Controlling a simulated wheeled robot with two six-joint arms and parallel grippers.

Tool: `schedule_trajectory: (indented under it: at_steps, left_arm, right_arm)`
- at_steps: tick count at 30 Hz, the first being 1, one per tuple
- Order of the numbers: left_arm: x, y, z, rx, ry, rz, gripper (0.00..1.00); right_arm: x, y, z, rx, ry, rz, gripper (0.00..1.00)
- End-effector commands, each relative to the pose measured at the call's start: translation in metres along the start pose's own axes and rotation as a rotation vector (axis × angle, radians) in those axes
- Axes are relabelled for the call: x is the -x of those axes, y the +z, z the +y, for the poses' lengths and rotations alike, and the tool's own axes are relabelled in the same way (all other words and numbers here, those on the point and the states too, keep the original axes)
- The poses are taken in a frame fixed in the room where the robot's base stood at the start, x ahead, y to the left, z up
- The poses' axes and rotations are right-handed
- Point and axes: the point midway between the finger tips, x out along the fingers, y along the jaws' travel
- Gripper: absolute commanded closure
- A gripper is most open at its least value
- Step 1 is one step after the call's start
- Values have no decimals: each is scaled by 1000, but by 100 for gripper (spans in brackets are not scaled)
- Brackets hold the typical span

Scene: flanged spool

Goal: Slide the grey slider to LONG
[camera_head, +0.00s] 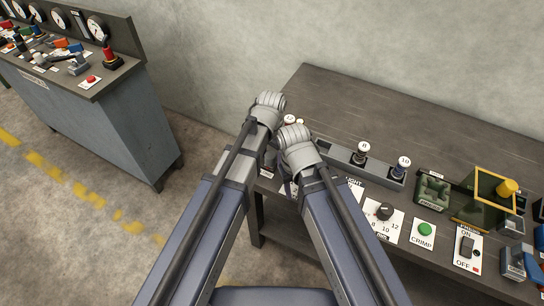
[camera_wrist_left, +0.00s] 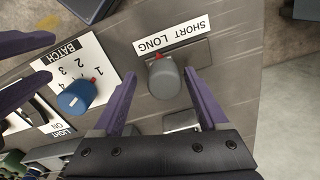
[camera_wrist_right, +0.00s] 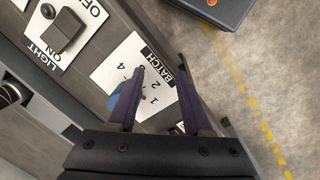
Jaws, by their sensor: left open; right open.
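The grey slider (camera_wrist_left: 163,80) is a round grey knob with a red mark, on a dark plate beside the SHORT LONG label (camera_wrist_left: 172,36) in the left wrist view. The label appears upside down there. My left gripper (camera_wrist_left: 160,73) is open, with its fingertips on either side of the knob in that view; no contact is clear. My right gripper (camera_wrist_right: 160,70) is open over the BATCH panel (camera_wrist_right: 122,66). It also shows at the left wrist view's left edge. In the head view my arms hide the slider and both fingertips.
The blue BATCH knob (camera_wrist_left: 76,98) stands beside the slider. A black dial (camera_head: 384,211), green CRIMP button (camera_head: 424,229) and ON/OFF switch (camera_head: 466,246) line the bench front. White-topped knobs (camera_head: 361,148) stand behind. Another console (camera_head: 110,125) stands at left across open floor.

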Motion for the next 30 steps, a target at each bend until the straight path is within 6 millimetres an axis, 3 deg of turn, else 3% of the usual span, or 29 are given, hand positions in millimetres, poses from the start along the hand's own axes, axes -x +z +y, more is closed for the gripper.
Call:
schedule_trajectory:
  at_steps: [8,21,30]
  left_arm:
    - [17,0,0,0,-1,0,24]
    - [72,0,1,-1,1,0,24]
    - [78,0,1,-1,1,0,24]
  right_arm:
    - [17,1,2,0,0,0,50]
    - [72,4,7,0,0,0,50]
    - [77,4,7,0,0,0,50]
